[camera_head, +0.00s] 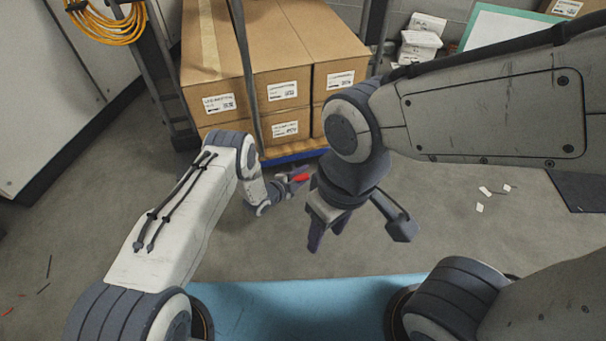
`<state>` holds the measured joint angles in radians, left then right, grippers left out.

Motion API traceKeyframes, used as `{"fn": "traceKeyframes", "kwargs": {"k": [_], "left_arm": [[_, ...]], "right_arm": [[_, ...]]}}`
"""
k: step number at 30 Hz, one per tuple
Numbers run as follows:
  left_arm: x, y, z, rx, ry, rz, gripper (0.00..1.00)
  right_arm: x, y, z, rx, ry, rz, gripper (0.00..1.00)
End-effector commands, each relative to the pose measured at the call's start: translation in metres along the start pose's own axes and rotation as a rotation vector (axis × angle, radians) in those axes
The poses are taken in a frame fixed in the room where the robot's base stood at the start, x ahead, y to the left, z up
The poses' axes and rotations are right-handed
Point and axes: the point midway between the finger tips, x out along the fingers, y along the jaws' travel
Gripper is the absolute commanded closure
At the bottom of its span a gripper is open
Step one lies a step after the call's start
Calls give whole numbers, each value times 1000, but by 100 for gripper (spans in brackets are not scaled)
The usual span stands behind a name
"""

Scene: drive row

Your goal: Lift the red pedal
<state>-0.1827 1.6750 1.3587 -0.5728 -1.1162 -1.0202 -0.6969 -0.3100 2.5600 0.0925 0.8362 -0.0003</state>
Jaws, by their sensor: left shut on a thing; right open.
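The red pedal (300,177) shows as a small red patch low in front of the stacked cardboard boxes, just under the blue edge below them. My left gripper (296,182) is at the pedal, shut on it; the fingers and the wrist hide most of the pedal. Whether it is raised cannot be told from this view. My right gripper (360,232) is open and empty, fingers apart, nearer to me and right of the pedal.
Strapped cardboard boxes (285,62) stand at the back on a base with a blue edge (294,155). A dark upright post with an orange cable coil (104,22) is at left. Paper scraps (485,192) lie on the floor at right. The middle floor is mostly clear.

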Motion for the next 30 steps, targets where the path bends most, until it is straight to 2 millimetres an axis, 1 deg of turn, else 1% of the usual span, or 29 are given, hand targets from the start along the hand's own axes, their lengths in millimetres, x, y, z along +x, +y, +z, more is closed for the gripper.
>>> {"fn": "traceKeyframes", "kwargs": {"k": [1,3,4,5,6,23,26,29,30], "left_arm": [[-4,8,7,-15,-19,16,100],[-4,8,7,-15,-20,16,100],[-4,8,7,-15,-20,16,58],[-4,8,7,-15,-19,15,46],[-4,8,7,-14,-19,15,39],[-2,3,1,-3,-7,8,39],[-11,1,2,-5,-9,8,39],[-27,-1,0,-6,-10,9,39],[-35,-2,0,-7,-10,9,39]], "right_arm": [[1,0,0,0,0,0,50],[1,0,0,0,0,0,50],[1,0,0,0,0,0,50],[1,0,0,0,0,0,50],[1,0,0,0,0,0,50],[-1,0,0,0,0,0,50],[-8,-1,0,0,0,0,50],[-21,-2,-1,0,0,0,50],[-26,-2,-1,0,0,0,50]]}}
